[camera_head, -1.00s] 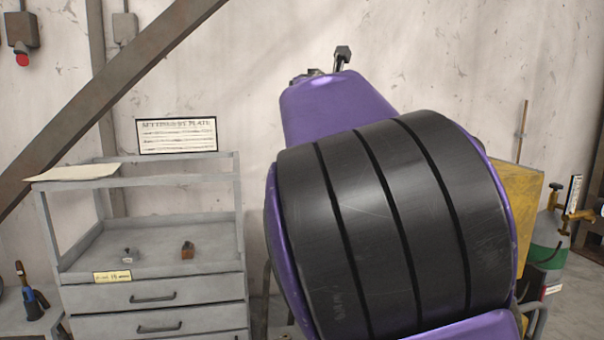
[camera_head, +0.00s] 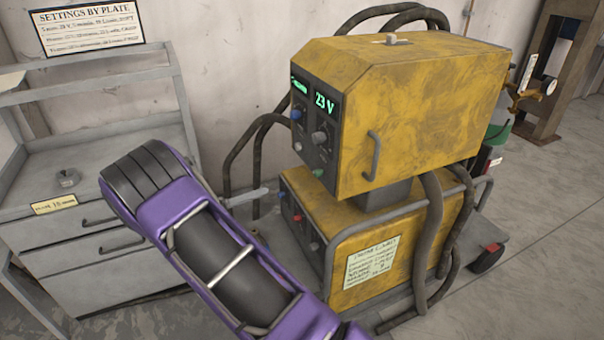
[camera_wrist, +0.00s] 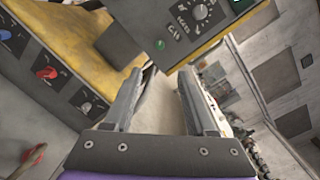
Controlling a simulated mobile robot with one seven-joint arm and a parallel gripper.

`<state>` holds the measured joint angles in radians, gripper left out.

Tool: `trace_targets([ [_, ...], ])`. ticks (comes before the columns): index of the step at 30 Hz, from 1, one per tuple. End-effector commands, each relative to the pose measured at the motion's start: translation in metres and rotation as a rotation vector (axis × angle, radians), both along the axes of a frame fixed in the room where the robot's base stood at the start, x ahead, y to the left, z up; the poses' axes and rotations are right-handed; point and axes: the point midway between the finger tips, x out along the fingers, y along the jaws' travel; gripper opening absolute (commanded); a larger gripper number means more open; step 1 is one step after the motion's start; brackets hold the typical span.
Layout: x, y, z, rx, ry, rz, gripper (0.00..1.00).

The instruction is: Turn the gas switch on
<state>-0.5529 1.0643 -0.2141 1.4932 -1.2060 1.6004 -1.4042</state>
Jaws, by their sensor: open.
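A yellow welding machine has an upper unit (camera_head: 420,110) with a dark front panel showing a green "23 V" readout. A green knob (camera_head: 318,173) sits low on that panel; it also shows in the wrist view (camera_wrist: 160,45), near small lettering that may read GAS. I cannot tell the switch's setting. My gripper (camera_wrist: 160,74) is open and empty, its two fingers apart below the green knob in the wrist picture and not touching it. In the head view my purple arm partly hides the gripper, left of the machine.
The lower yellow unit (camera_head: 360,255) has a red knob (camera_wrist: 47,73) and a grey knob (camera_wrist: 86,107) near my left finger. Black hoses loop around the machine. A grey drawer cabinet (camera_head: 110,265) stands at left. A gas cylinder (camera_head: 499,130) is partly hidden behind. Floor is clear at right.

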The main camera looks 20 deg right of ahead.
Motion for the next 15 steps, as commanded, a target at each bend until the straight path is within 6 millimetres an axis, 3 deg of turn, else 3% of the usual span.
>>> trace_targets([
  [15,0.014,-0.109,0.001,0.002,-0.002,-0.003,0.56],
])
